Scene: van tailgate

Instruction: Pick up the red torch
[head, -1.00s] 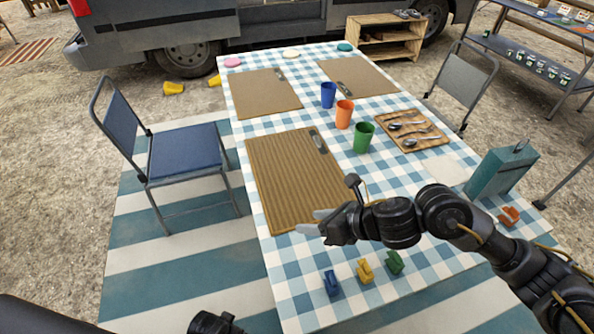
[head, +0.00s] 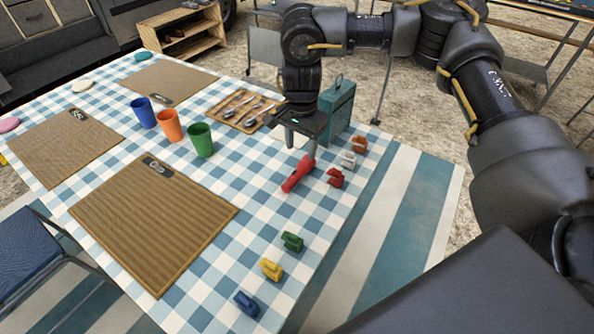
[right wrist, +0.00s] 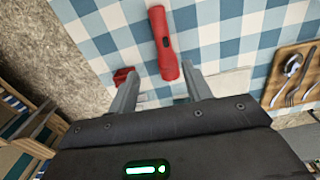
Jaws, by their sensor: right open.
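The red torch (head: 298,173) lies on the checked tablecloth, near the table's right edge. It also shows in the right wrist view (right wrist: 163,45), where its near end is close to the gap between the fingertips. My right gripper (head: 300,146) is open and points down, just above the far end of the torch. In the right wrist view its two fingers (right wrist: 161,72) stand apart with nothing held between them. Whether a finger touches the torch, I cannot tell. My left gripper is not in view.
Red (head: 335,177), white (head: 348,159) and orange (head: 359,145) clips lie right of the torch. A teal box (head: 338,105) stands behind. Green (head: 292,241), yellow (head: 271,268) and blue (head: 246,304) clips lie nearer. A green cup (head: 201,140) and a cutlery board (head: 232,112) are left.

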